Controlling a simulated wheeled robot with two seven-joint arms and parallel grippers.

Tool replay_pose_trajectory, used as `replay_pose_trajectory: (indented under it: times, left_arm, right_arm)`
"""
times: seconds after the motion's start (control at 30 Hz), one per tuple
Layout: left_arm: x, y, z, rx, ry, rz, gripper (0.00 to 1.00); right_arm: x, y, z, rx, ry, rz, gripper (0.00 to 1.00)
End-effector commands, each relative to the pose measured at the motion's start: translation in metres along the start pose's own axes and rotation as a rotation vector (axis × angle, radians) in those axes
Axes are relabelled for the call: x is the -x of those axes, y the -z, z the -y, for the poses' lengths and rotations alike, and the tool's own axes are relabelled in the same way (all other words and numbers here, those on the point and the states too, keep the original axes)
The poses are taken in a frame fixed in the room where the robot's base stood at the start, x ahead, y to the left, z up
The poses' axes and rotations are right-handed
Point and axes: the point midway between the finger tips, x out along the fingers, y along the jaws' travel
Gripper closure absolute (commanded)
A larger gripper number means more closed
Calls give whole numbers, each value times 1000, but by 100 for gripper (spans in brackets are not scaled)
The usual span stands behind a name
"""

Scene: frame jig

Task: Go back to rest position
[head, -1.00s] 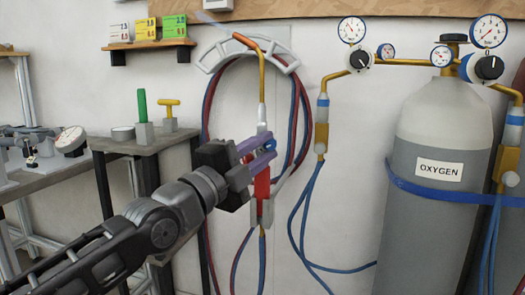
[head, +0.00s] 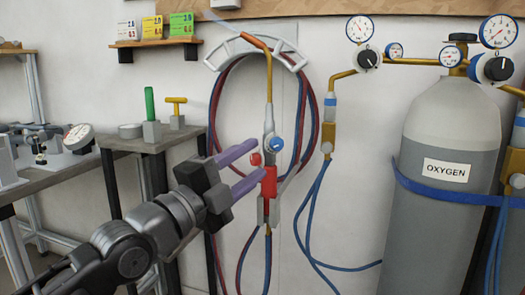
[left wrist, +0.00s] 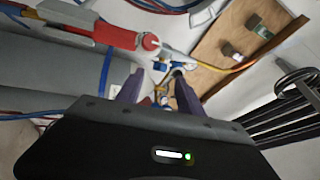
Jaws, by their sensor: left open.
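My left gripper (head: 242,168) is open in the head view, its two purple fingers apart with nothing between them. It is in front of and just left of the welding torch (head: 268,118), which hangs on the wall with a brass neck, a red body, a red knob (head: 256,159) and a blue knob (head: 276,145). In the left wrist view the purple fingers (left wrist: 157,90) are spread, and the torch's red part (left wrist: 103,33) lies beyond them at upper left. I cannot tell whether the lower finger touches the torch. My right gripper is not in view.
A grey oxygen cylinder (head: 455,120) with gauges stands at right. Red and blue hoses (head: 316,215) hang from the wall bracket (head: 297,60). A side table (head: 130,143) with green and yellow-handled tools is at left, below a small shelf (head: 155,42) of boxes.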

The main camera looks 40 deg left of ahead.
Motion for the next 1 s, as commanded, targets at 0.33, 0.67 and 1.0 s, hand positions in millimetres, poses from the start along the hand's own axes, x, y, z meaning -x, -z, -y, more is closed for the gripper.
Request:
replay_pose_trajectory:
  times: [0.33, 0.67, 1.0]
  left_arm:
    - [20, 0, 0, 0, 0, 0, 56]
    - [20, 0, 0, 0, 0, 0, 56]
    - [20, 0, 4, 124, 18, -3, 56]
  right_arm:
    - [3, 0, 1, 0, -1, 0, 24]
    - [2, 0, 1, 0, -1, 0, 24]
    - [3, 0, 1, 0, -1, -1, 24]
